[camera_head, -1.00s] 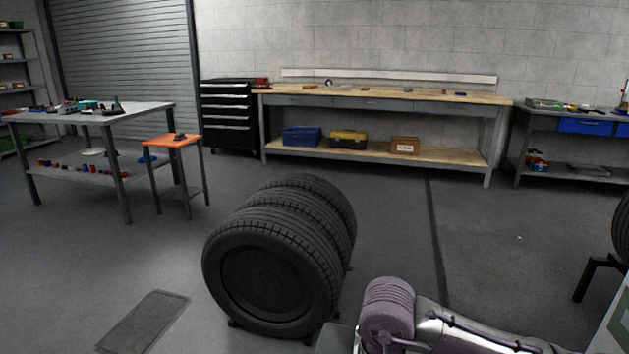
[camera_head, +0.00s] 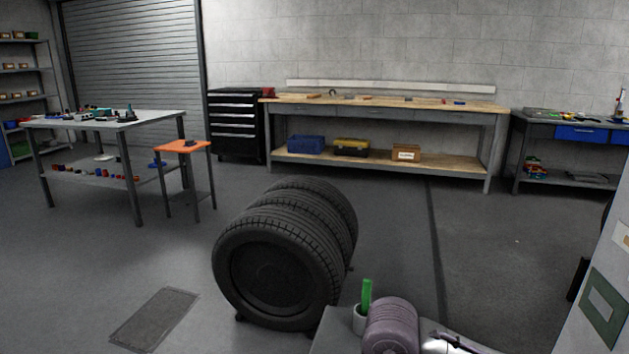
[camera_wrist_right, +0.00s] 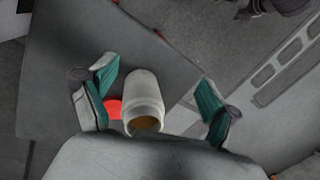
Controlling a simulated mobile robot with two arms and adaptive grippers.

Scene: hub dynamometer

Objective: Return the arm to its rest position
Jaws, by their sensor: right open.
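My right arm (camera_head: 392,325) shows at the bottom of the head view as a purple-grey rounded link with a pale section to its right. In the right wrist view my right gripper (camera_wrist_right: 157,75) is open, its teal-padded fingers wide apart. A pale cylindrical container (camera_wrist_right: 144,100) with a brownish end shows between the fingers, apart from both pads. A red item (camera_wrist_right: 114,109) is partly hidden beside it. My left gripper is in no view.
A grey top (camera_head: 335,335) holds a small cup (camera_head: 359,320) with a green upright item (camera_head: 367,294), close to my arm. A row of tires (camera_head: 275,265) stands left of it. A pale panel (camera_head: 590,270) stands at right. Floor left of the tires is mostly clear.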

